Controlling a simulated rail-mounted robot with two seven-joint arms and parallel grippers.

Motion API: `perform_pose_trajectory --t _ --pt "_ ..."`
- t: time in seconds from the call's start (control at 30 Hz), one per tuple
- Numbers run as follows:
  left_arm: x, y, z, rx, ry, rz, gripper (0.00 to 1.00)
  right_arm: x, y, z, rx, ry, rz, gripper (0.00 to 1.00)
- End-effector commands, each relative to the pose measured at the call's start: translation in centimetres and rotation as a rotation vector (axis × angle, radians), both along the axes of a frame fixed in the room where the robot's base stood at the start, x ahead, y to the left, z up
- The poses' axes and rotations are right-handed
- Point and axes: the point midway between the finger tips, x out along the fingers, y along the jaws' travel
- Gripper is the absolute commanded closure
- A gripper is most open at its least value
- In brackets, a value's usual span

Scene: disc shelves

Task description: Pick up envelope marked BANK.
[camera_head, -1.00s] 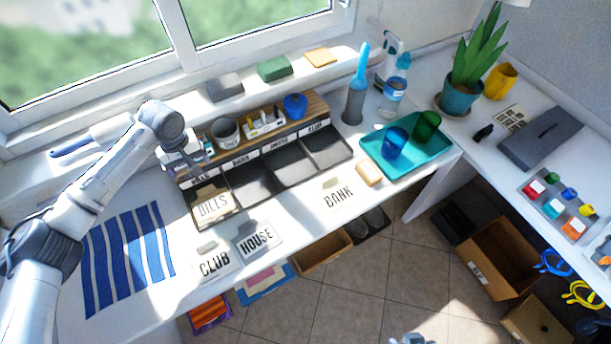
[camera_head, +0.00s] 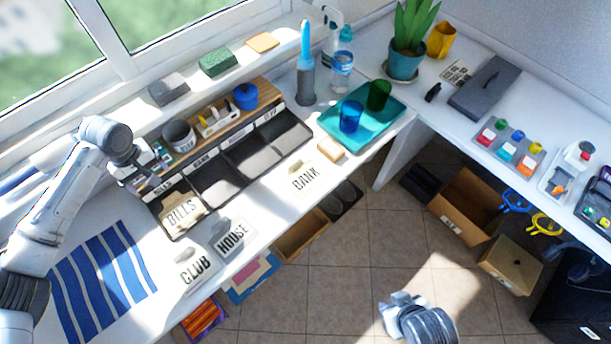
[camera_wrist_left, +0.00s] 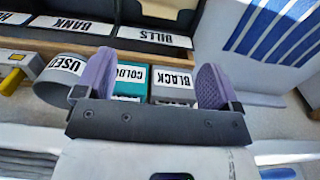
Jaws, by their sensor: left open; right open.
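The BANK envelope (camera_head: 305,180) is a cream envelope lying flat on the white desk, in front of the trays and left of the sponge. Neither gripper touches it. My left gripper (camera_head: 143,172) is over the left end of the wooden organiser, well left of the envelope. In the left wrist view its purple fingers (camera_wrist_left: 155,72) are apart, with boxes marked BLACK (camera_wrist_left: 174,86) and what seems COLOUR (camera_wrist_left: 130,82) beyond them. My right gripper (camera_head: 392,304) is open and empty above the floor at the bottom, far from the envelope.
The BILLS envelope (camera_head: 181,213) is in the leftmost tray. The CLUB (camera_head: 195,268) and HOUSE (camera_head: 232,236) envelopes lie near the desk's front edge.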

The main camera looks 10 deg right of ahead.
Motion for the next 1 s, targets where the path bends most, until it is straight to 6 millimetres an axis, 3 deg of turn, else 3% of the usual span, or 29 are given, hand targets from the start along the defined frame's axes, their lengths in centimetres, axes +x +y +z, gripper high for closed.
perform_pose_trajectory --t 0.43,1.0 --pt "0.0 0.0 0.0 0.0 0.0 0.0 0.12 0.0 0.11 0.01 0.004 0.0 -0.003 0.57" --pt "0.0 0.0 0.0 0.0 0.0 0.0 0.64 0.01 0.3 0.03 0.011 0.0 -0.006 0.57"
